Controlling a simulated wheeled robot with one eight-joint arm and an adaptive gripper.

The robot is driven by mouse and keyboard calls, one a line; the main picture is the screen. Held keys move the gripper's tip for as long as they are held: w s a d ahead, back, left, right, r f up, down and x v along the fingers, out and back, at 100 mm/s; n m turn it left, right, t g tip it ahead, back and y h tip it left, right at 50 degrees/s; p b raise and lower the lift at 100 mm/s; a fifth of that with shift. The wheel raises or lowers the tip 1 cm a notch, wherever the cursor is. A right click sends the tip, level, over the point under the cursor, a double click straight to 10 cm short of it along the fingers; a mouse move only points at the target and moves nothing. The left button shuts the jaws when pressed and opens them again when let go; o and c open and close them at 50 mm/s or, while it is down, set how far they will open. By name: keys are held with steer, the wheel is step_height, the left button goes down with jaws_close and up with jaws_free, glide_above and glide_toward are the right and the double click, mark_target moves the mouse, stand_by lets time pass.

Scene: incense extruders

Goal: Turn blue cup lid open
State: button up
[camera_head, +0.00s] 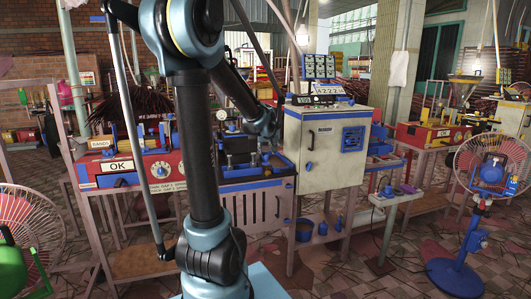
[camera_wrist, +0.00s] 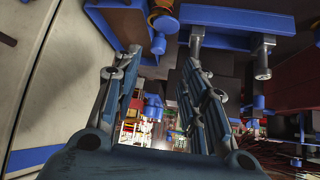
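My gripper (camera_wrist: 155,70) is open and empty in the wrist view, its two fingers well apart with a clear gap between them. In the head view my wrist reaches over the blue-edged press bench (camera_head: 225,182), left of the cream cabinet; its fingertips are small and hard to make out. A rounded blue piece (camera_wrist: 158,43) hangs in the wrist view just beyond the fingertips, near the gap and not touching them. I cannot tell whether it is the cup lid. A blue cup (camera_head: 304,230) stands on the low shelf below the cabinet in the head view; its lid is not clear.
The cream cabinet (camera_head: 325,150) stands close on the right of my wrist; a pale wall (camera_wrist: 40,70) fills the wrist view's left. A red machine (camera_head: 135,170) with an OK sign is to the left. Fans (camera_head: 490,172) stand at both sides.

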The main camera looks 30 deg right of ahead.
steer(key=shift+s+a+r, duration=0.15)
steer(key=shift+s+r, duration=0.1)
steer(key=shift+r, duration=0.1)
